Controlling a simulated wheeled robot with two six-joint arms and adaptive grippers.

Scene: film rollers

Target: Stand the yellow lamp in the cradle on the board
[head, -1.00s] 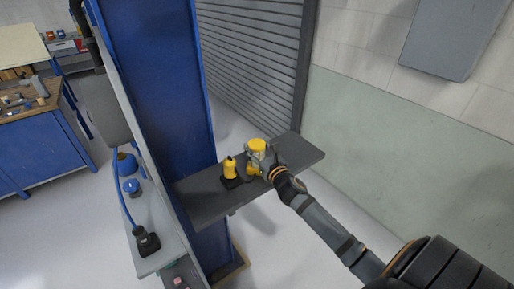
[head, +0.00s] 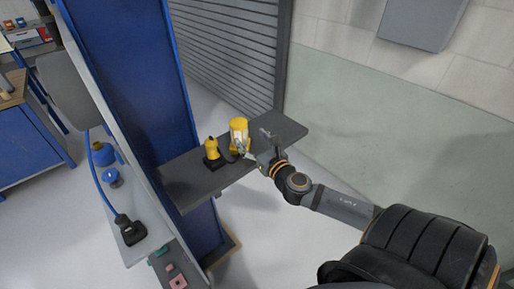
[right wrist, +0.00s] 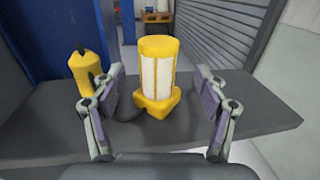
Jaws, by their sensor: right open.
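The yellow lamp (head: 239,134), a pale cylinder with a yellow cap and base, stands upright on a dark grey shelf board (head: 188,182). In the right wrist view the lamp (right wrist: 157,75) stands ahead, centred between my open fingers, with clear gaps on both sides. My right gripper (head: 247,155) is at the lamp's near right side; it shows open and empty in the right wrist view (right wrist: 160,88). Left of the lamp is a smaller yellow piece (head: 211,147) in a black base (head: 215,163). I cannot tell whether that base is the cradle. My left gripper is not in view.
A blue cabinet side (head: 130,80) rises behind the shelf board's left end. The board's right end (head: 285,128) is clear. A lower grey ledge at left holds a black socket (head: 130,231) with a blue cable. A dark cable lies between the two yellow things.

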